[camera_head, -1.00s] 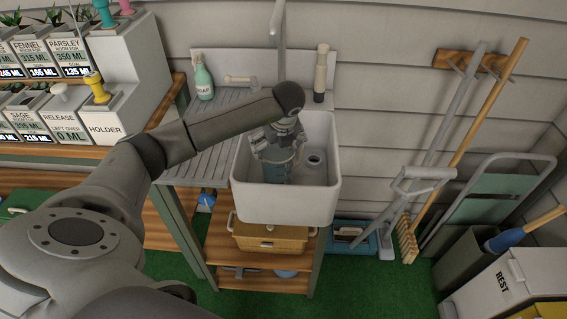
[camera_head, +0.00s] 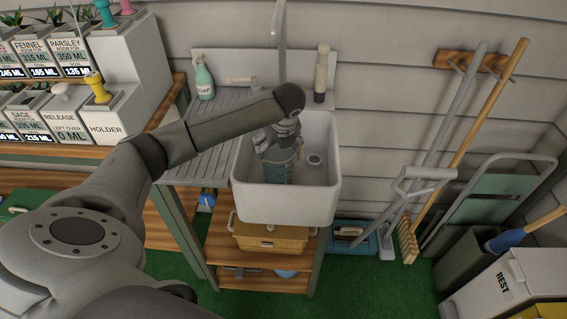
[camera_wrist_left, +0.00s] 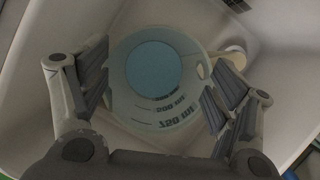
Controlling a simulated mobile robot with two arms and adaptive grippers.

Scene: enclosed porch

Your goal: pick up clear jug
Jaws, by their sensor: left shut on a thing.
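The clear jug (camera_head: 279,172) stands in the white sink (camera_head: 287,209), with bluish liquid visible in it. In the left wrist view I look down into the jug (camera_wrist_left: 160,112), with volume marks including 500 ml and 750 ml on its wall and a round blue surface inside. My left gripper (camera_head: 279,150) reaches down into the sink from above and is shut on the jug. Its fingers (camera_wrist_left: 160,95) lie on either side of the jug in the left wrist view. The arm and gripper hide part of the jug. My right gripper is not in view.
A ribbed drainboard (camera_head: 215,130) with a green soap bottle (camera_head: 203,78) lies left of the sink. The tap (camera_head: 279,35) rises behind my wrist. A drain (camera_head: 315,159) shows in the sink. Shelves with labelled planters (camera_head: 70,55) stand left; a broom (camera_head: 470,140) leans right.

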